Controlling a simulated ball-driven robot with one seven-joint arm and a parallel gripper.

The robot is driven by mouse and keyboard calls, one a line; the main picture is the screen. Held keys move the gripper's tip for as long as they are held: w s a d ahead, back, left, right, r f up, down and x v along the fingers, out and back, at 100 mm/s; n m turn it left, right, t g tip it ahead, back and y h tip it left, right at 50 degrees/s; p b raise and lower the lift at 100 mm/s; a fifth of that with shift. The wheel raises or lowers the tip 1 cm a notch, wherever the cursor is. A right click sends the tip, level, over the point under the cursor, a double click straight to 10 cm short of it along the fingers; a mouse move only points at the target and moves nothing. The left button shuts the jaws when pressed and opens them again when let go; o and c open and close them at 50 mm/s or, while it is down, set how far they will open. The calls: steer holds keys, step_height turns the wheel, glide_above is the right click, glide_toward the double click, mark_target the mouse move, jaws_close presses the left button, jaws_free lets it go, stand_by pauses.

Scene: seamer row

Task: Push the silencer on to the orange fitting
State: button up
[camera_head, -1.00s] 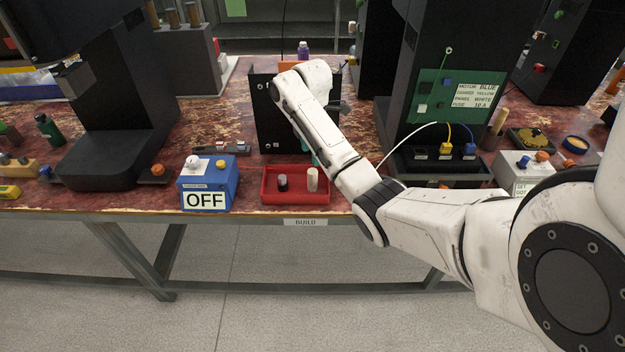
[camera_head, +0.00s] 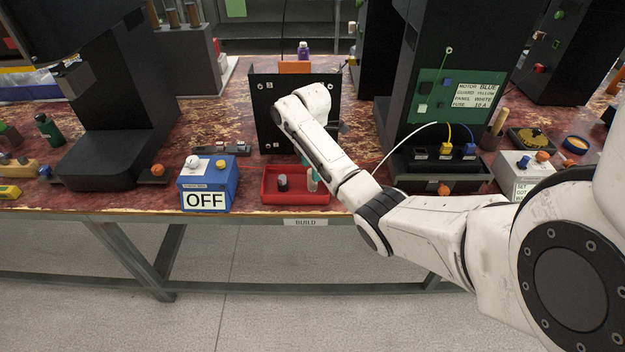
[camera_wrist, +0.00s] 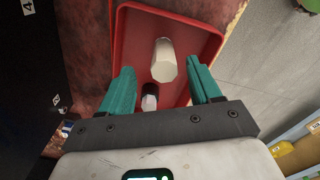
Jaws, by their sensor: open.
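A red tray (camera_head: 270,197) at the front of the bench holds a pale cylinder (camera_head: 312,184) and a dark cylinder (camera_head: 282,183), both upright. I cannot tell for sure which is the silencer. In the wrist view the pale cylinder (camera_wrist: 164,62) lies between and just beyond the teal fingertips, and the dark one (camera_wrist: 149,99), with a pale top, is nearer the palm. My gripper (camera_wrist: 162,78) is open and empty above the tray. An orange piece (camera_head: 294,67) shows at the top of the black panel (camera_head: 262,110); I cannot confirm it is the fitting.
A blue box (camera_head: 222,178) marked OFF stands left of the tray. Behind my arm is the black panel. A dark machine with a green board (camera_head: 432,95) and cables stands right. The bench's front edge (camera_head: 250,214) is close to the tray.

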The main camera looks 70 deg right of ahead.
steer(key=f, duration=0.5)
steer(key=shift+s+a, duration=0.1)
steer(key=shift+s, duration=0.1)
steer(key=c, duration=1.1)
steer(key=shift+o, duration=0.2)
steer(key=shift+r, duration=0.1)
steer(key=shift+r, duration=0.65)
steer(key=s+a+r+p, duration=0.2)
steer(key=s+r+p, duration=0.6)
steer(key=s+r, duration=0.3)
steer(key=shift+s+r, duration=0.25)
steer(key=shift+s, duration=1.2)
